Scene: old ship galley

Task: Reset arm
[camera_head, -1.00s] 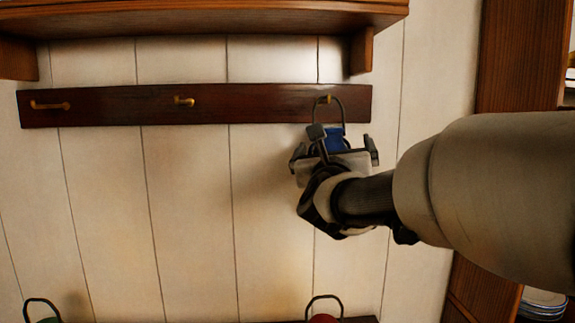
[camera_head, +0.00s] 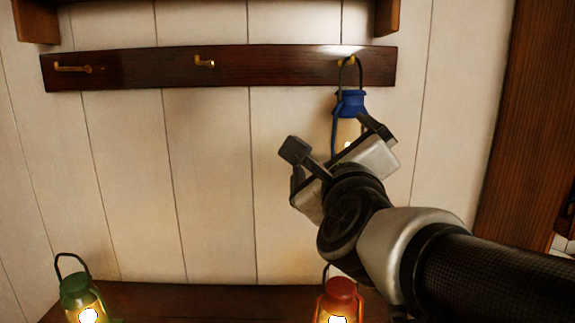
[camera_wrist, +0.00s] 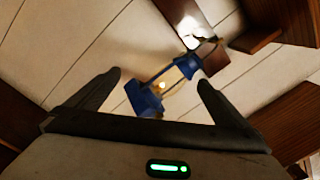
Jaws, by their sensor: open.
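My gripper (camera_head: 336,142) is open and empty, in front of the wall below the right end of the hook rail. A blue lantern (camera_head: 350,104) with a lit yellow glass hangs by its handle from the right brass hook (camera_head: 346,60). My gripper hides the lantern's lower part in the head view. In the wrist view the blue lantern (camera_wrist: 150,101) appears tilted beyond and between the two spread fingers, and I see no finger closed on it.
The dark wooden rail (camera_head: 140,67) has two free hooks, left (camera_head: 75,68) and middle (camera_head: 204,62). A lit green lantern (camera_head: 80,289) and a lit red lantern (camera_head: 339,297) stand on a wooden bench (camera_head: 200,300) below. A wooden post (camera_head: 508,120) rises at right.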

